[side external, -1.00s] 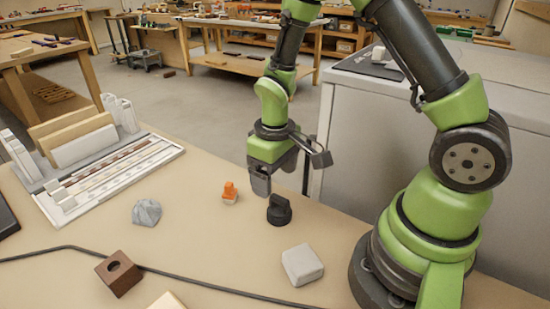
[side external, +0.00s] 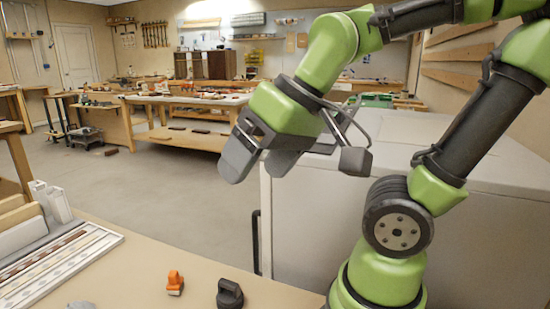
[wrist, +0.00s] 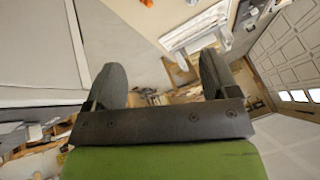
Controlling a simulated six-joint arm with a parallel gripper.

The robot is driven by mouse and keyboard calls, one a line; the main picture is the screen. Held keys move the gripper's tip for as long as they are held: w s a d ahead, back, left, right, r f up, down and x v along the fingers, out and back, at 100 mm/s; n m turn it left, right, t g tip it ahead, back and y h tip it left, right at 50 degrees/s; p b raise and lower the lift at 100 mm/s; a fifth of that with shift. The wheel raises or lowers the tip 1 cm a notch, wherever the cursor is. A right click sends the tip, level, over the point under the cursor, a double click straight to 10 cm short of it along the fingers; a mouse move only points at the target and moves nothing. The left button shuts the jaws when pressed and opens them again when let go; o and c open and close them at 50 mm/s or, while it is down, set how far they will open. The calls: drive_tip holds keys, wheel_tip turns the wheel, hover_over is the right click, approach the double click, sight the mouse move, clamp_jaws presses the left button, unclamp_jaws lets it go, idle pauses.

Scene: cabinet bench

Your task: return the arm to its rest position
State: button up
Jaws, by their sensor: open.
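My gripper (side external: 259,160) is raised well above the bench in the side external view, tilted down and to the left. Its two grey fingers stand apart with nothing between them. In the wrist view the open fingers (wrist: 165,75) also show, with a clear gap between them. The green arm is folded up over its base at the right.
Below on the bench (side external: 150,270) are a black knob-like object (side external: 230,294), a small orange piece (side external: 175,283) and a slotted tray (side external: 60,262) at left. A grey cabinet (side external: 320,220) stands behind the arm. The air around my gripper is clear.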

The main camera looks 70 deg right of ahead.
drive_tip(key=shift+s+a+r+t+y, duration=0.2)
drive_tip(key=shift+s+r+t, duration=0.1)
drive_tip(key=shift+s, duration=0.35)
drive_tip(key=shift+s+a+r+t+y, duration=0.15)
drive_tip(key=shift+s+r+t, duration=0.15)
drive_tip(key=shift+s, duration=0.3)
idle(0.3)
